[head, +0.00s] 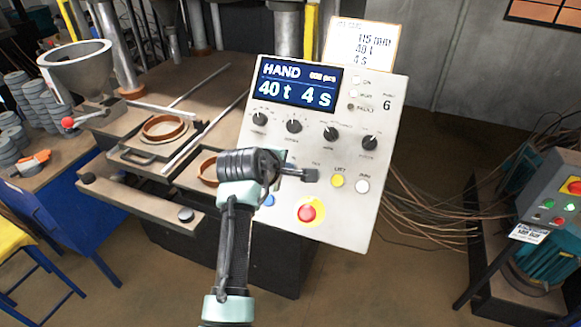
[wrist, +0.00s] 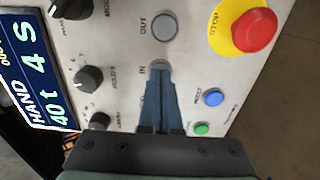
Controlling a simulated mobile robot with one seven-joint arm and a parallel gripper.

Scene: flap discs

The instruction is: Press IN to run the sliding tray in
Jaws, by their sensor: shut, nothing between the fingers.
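The control panel (head: 385,105) faces me, its screen (head: 297,83) reading HAND, 40 t, 4 s. My gripper (head: 314,175) is shut and empty in front of the panel's lower middle. In the wrist view its closed fingertips (wrist: 159,68) lie over the button beside the IN label (wrist: 142,70); only a bit of that button's rim shows. I cannot tell whether the tips touch it. The grey OUT button (wrist: 165,27) is clear beside it. The sliding tray (head: 140,158), with a handle and a brown ring, lies left of the panel; my arm and the panel hide part of that area.
The red STOP button (wrist: 255,30) on its yellow base, a blue button (wrist: 213,97) and a green button (wrist: 201,128) are near my fingers. Dark knobs (wrist: 89,79) line the other side. A steel hopper (head: 75,60) stands at left. Cables hang right of the panel.

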